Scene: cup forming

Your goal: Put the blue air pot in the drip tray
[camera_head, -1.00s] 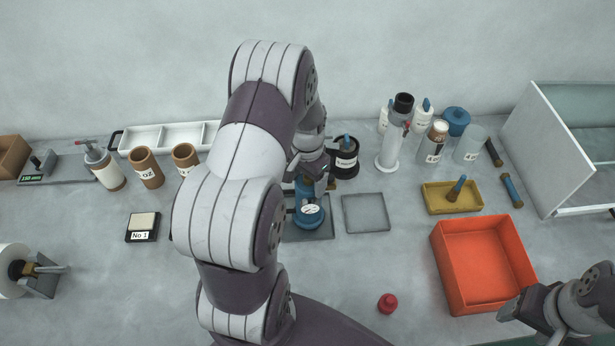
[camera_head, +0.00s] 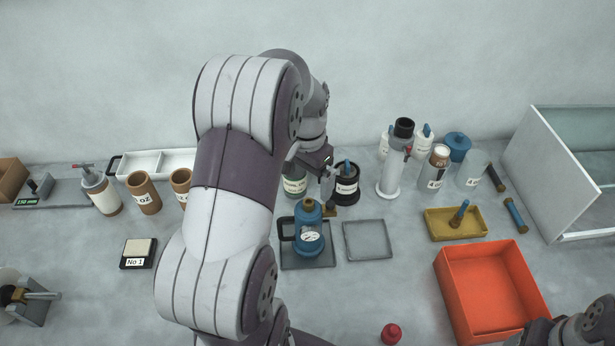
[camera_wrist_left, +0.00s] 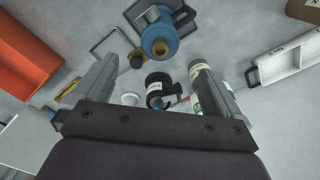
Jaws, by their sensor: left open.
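In the left wrist view the pot (camera_wrist_left: 158,38) is beyond the open fingers (camera_wrist_left: 155,85). My right gripper (camera_head: 565,335) is partly cut off at the lower right.
Behind the left gripper stand a green-labelled jar (camera_head: 295,186) and a black jar (camera_head: 347,180). Right are a mustard tray (camera_head: 440,228) and an orange bin (camera_head: 490,290). A red cap (camera_head: 391,333) lies in front. Brown cups (camera_head: 143,195) stand left.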

